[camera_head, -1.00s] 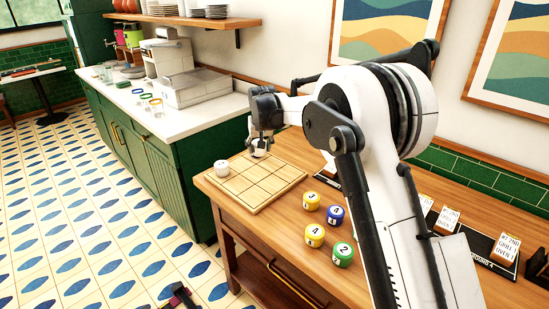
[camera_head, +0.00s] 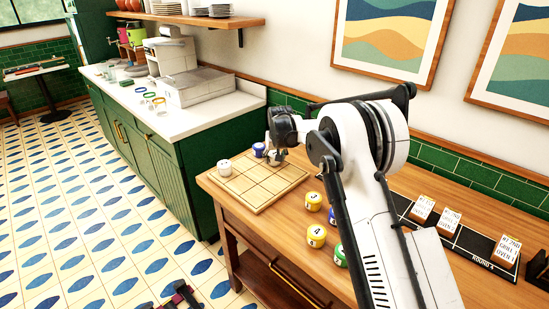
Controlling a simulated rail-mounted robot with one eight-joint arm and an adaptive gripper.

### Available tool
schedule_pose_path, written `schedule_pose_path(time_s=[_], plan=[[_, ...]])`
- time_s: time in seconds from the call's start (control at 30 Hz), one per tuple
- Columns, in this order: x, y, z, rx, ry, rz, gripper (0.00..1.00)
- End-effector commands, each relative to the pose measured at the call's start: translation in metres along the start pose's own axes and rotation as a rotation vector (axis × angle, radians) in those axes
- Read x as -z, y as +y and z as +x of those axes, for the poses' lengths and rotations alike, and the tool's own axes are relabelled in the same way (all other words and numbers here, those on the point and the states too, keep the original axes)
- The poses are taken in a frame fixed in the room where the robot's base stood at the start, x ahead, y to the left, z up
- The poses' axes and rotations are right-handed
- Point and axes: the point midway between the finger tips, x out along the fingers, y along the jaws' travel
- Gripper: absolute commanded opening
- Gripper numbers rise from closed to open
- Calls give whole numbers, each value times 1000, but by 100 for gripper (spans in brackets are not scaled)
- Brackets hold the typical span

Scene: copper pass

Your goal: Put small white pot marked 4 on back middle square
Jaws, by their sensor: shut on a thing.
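The wooden board (camera_head: 255,203), marked in squares, lies on the wooden counter. My gripper (camera_head: 276,153) points down over the board's far edge. It is shut on a small white pot (camera_head: 275,159), partly hidden by the fingers; no mark on it is readable. I cannot tell whether this pot touches the board. Another white pot (camera_head: 224,167) sits on the board's left corner square. A blue pot (camera_head: 258,149) stands at the far edge, just left of my gripper.
Yellow pots (camera_head: 316,236) stand on the counter right of the board, with a green pot (camera_head: 341,256) and a blue one partly behind my arm. A black rack (camera_head: 470,240) with white cards (camera_head: 450,219) lies along the wall. The board's near squares are clear.

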Motion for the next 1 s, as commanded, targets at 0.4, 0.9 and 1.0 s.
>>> schedule_pose_path(time_s=[0.4,0.9,1.0], plan=[[-1,0,2,0,0,0,60],[0,0,-13,0,0,0,62],[0,0,-28,0,0,0,62]])
